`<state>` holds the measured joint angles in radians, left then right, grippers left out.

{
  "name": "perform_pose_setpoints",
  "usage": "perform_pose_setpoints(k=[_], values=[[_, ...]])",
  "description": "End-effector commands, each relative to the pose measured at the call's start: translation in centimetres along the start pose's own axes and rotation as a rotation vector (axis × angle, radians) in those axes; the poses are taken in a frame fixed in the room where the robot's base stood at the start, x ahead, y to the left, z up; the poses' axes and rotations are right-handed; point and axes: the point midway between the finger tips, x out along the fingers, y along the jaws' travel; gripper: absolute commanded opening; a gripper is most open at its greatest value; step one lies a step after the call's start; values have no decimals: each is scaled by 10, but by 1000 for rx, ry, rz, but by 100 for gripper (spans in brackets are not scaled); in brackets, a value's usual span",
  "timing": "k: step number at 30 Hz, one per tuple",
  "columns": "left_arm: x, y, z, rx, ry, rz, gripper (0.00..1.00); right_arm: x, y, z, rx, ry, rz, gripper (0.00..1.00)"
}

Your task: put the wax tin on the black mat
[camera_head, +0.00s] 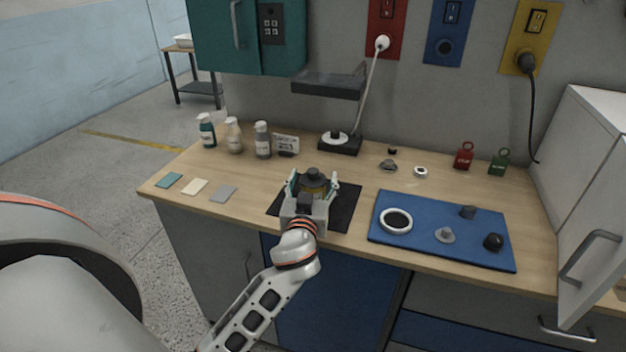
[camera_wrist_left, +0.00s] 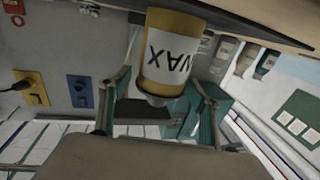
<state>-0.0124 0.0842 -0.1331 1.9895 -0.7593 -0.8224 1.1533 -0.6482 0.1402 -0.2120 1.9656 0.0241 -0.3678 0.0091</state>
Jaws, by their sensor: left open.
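The wax tin (camera_head: 313,187) is yellow with a dark lid and sits over the black mat (camera_head: 343,209). In the left wrist view the wax tin (camera_wrist_left: 172,58) shows upside down with its white WAX label, its base against the dark surface at the top. It appears to stand upright on the mat, though the contact is partly hidden. My left gripper (camera_head: 314,184) is open, with one finger on each side of the tin. In the wrist view a gap shows beside the tin. My right gripper is not in view.
A blue tray (camera_head: 421,249) with a white ring and several small dark parts lies right of the mat. Several bottles (camera_head: 234,136) stand at the back left, near three coloured cards (camera_head: 195,187).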

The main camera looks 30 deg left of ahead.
Motion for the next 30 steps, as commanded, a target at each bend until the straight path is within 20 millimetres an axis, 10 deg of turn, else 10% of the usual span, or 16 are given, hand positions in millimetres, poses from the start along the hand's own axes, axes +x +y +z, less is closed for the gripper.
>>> perform_pose_setpoints(k=[18, 30], values=[[-103, 0, 1, -2, -3, 0, 62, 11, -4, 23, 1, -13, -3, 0], [-120, 0, -2, 0, 1, 0, 62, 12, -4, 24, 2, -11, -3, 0]])
